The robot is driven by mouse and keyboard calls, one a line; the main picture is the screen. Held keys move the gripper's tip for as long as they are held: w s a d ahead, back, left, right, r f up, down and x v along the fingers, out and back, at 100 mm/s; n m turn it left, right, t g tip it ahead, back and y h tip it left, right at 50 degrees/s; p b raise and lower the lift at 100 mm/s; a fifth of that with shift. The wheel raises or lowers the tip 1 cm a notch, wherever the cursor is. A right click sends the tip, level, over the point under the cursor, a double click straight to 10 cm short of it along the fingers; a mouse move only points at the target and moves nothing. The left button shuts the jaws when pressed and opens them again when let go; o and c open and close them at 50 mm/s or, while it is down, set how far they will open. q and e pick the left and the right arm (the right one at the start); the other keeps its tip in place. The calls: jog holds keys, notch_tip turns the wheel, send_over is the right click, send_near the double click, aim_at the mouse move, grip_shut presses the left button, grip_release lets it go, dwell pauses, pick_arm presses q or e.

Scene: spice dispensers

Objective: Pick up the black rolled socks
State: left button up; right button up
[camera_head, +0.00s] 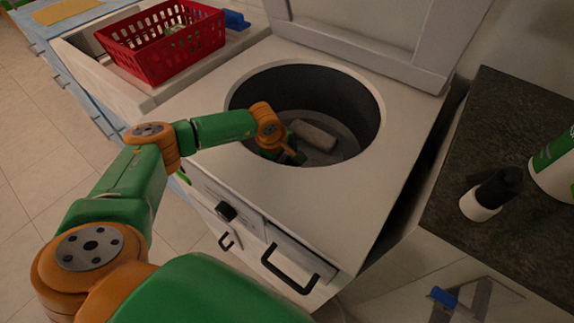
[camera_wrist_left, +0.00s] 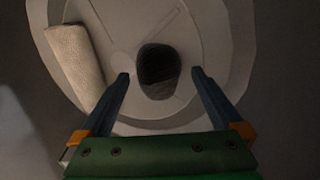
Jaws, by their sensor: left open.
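The black rolled socks (camera_wrist_left: 158,70) are a dark rounded bundle on the drum floor in the left wrist view. In the head view I cannot make them out; my gripper hides that area. My left gripper (camera_wrist_left: 162,84) is open, with one finger to each side of the socks in the picture and the fingertips near their lower part. I cannot tell how far above them it is. In the head view my left gripper (camera_head: 292,157) reaches down inside the round drum (camera_head: 345,95) of the white washer. My right gripper is not in view.
A pale rolled cloth (camera_head: 313,135) lies in the drum; it also shows left of the fingers in the left wrist view (camera_wrist_left: 75,65). The drum wall surrounds the gripper. A red basket (camera_head: 165,45) stands behind left. A black-and-white bottle (camera_head: 490,195) stands on the dark counter (camera_head: 520,120).

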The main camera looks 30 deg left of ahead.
pick_arm(q)
jog(key=shift+x, duration=0.75)
jog(key=shift+r, duration=0.1)
jog(key=c, duration=1.3)
